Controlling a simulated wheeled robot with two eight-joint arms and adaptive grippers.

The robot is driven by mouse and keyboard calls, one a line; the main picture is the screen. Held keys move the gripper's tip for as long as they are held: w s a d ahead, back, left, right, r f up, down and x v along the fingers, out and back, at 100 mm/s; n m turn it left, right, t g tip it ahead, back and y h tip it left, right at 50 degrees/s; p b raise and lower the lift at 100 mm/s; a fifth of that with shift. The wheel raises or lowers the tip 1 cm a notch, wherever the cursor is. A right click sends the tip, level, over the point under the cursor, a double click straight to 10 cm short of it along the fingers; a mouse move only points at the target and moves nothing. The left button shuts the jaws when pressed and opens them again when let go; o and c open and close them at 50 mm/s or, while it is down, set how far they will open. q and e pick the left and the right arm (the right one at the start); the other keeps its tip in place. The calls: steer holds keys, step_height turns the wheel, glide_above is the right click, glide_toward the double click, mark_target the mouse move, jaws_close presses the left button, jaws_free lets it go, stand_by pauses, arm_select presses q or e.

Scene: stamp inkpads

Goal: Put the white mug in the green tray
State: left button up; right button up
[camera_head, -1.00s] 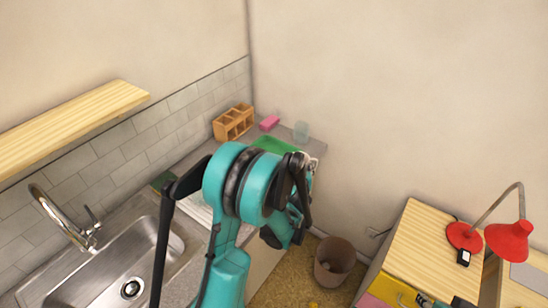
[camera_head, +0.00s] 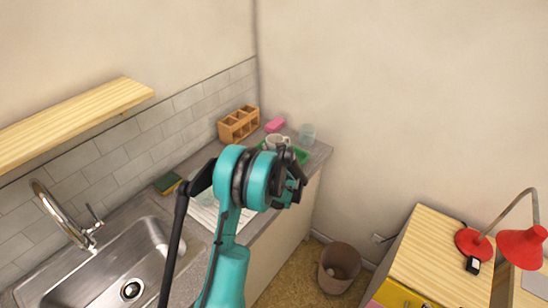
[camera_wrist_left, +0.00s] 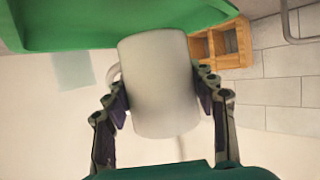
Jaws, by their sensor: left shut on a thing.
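The white mug (camera_head: 277,142) shows just behind my left arm's wrist, at the green tray. In the left wrist view, the mug (camera_wrist_left: 160,82) is between my left gripper's fingers (camera_wrist_left: 162,90), which are shut on it. The green tray (camera_head: 302,155) lies on the counter at the back, partly hidden by the arm and mug. In the wrist view, the tray's green side (camera_wrist_left: 80,25) is at the top, and the mug overlaps its edge. I cannot tell whether the mug touches the tray. My right gripper is not in view.
Near the tray are a wooden organizer (camera_head: 238,124), a pink block (camera_head: 274,125) and a clear glass (camera_head: 307,133). A metal sink (camera_head: 95,285) and green-yellow sponge (camera_head: 168,182) are on the left. A bin (camera_head: 340,268) stands on the floor.

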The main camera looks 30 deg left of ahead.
arm_select(q)
steer(key=shift+a+f, duration=0.2)
steer(key=shift+a, duration=0.05)
step_height(320, 180, down, 4)
steer(key=shift+b, duration=0.85)
steer(key=shift+r, duration=0.15)
steer(key=o, duration=1.4)
steer(key=shift+c, duration=0.2)
